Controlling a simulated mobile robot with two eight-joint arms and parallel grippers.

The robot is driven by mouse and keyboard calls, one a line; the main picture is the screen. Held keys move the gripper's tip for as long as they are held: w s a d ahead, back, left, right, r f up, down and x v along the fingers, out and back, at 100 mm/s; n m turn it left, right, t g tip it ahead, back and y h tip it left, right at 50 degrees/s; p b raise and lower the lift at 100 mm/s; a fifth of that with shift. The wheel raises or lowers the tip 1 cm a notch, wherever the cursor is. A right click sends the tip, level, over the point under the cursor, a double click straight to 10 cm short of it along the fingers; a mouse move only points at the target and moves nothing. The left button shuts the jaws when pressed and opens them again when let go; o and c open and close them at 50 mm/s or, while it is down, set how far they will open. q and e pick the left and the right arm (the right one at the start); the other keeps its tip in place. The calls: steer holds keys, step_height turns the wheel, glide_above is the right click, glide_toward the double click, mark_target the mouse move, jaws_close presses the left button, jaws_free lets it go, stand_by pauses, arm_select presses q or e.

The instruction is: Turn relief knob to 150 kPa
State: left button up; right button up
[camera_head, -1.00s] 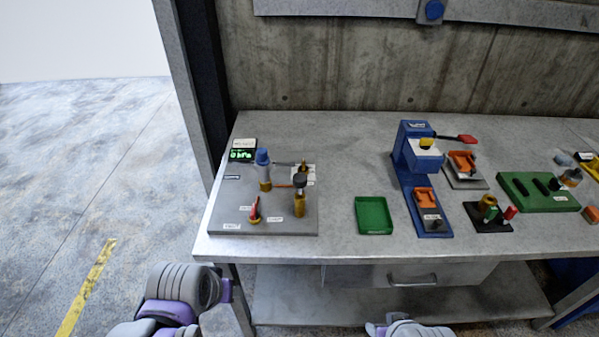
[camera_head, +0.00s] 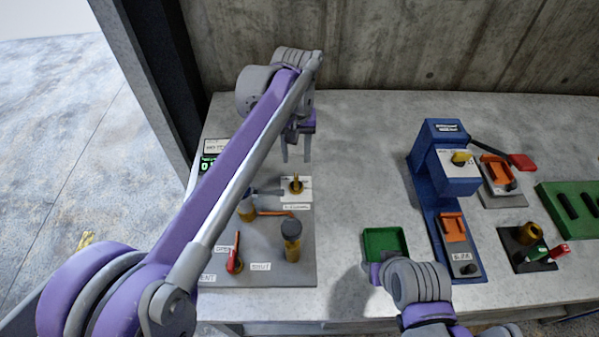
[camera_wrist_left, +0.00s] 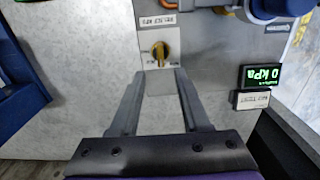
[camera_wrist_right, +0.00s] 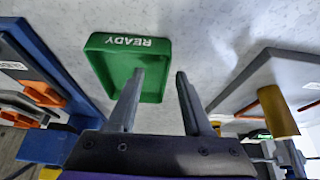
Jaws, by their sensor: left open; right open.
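The yellow relief knob (camera_head: 296,184) stands on a white plate at the back of the grey panel (camera_head: 272,268). In the left wrist view the knob (camera_wrist_left: 159,53) is just beyond the fingertips, with a label above it. My left gripper (camera_head: 296,157) is open and empty, pointing down above and slightly behind the knob. Its fingers (camera_wrist_left: 160,76) appear apart from the knob. The green display (camera_wrist_left: 263,77) reads 0 kPa; my left arm partly covers it in the head view. My right gripper (camera_wrist_right: 160,75) is open and empty near the green READY tray.
The green tray (camera_head: 372,236) lies right of the panel. A blue press (camera_head: 433,190) with a red-ended lever stands farther right. A grey-capped brass post (camera_head: 291,252) and a red lever (camera_head: 232,256) rise from the panel's front. The bench behind the tray is clear.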

mark_target(296, 179)
arm_select(q)
step_height(296, 179, down, 9)
steer(key=shift+w+r, duration=0.1)
steer(key=shift+w, duration=0.05)
jaws_close()
stand_by(0.4)
